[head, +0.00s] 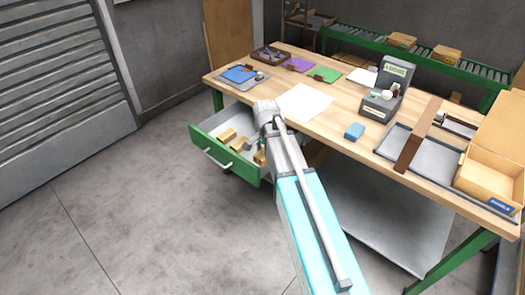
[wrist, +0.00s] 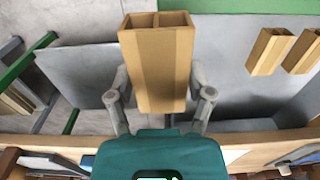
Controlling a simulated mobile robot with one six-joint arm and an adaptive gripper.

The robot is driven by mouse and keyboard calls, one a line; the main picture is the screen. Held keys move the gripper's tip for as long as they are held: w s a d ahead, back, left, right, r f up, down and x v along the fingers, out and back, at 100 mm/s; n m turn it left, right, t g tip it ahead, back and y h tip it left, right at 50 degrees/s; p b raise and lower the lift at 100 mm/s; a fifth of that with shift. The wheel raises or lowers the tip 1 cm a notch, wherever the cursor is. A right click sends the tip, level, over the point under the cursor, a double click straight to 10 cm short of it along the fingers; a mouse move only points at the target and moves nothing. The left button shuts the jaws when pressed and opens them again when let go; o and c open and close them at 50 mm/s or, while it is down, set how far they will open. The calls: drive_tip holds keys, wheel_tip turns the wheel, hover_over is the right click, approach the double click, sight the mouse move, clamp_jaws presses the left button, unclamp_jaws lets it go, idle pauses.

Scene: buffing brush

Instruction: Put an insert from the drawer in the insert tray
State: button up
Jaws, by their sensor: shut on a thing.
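In the wrist view, my gripper (wrist: 160,92) is shut on a tan cardboard insert (wrist: 158,70), with a finger on each side. The insert is a hollow block with a divider at its open end. Several more inserts (head: 228,135) lie in the drawer, and two show at the right of the wrist view (wrist: 270,50). A grey tray (head: 430,157) with a brown bar across it lies on the bench at right; I cannot tell if it is the insert tray.
The wooden bench (head: 330,112) holds a white sheet (head: 304,102), a blue block (head: 354,131), a grey labelled stand (head: 385,92) and an open cardboard box (head: 490,178). A dark brown tray (head: 270,55) is at the back left. The bench edge is close to my wrist.

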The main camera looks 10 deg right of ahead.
idle(0.5)
drive_tip(key=shift+r, duration=0.1)
drive_tip(key=shift+r+p, duration=0.55)
drive_tip(key=shift+p, duration=0.15)
wheel_tip(320, 180, up, 25)
drive_tip(key=p, duration=2.4)
drive_tip(key=shift+f+p, duration=0.15)
drive_tip(key=shift+p, duration=0.2)
drive_tip(key=shift+w+d, duration=0.1)
